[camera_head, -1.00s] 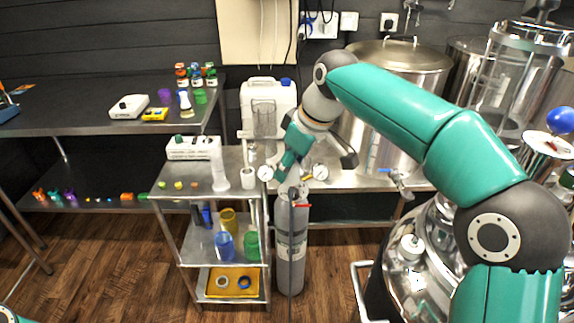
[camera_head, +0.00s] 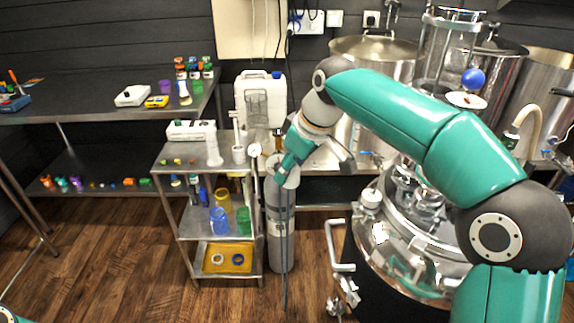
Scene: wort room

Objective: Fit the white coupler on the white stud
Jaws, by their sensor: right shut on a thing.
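My right gripper (camera_head: 287,172) hangs at the end of my green arm, above the grey gas cylinder (camera_head: 279,235) in the picture. My left gripper is out of view.
A steel cart (camera_head: 185,155) stands left of the cylinder with white, blue and yellow items and an orange tray (camera_head: 228,270). A black bench (camera_head: 75,110) is at the left. Large pots (camera_head: 375,48) stand behind. Wood floor is free at the front.

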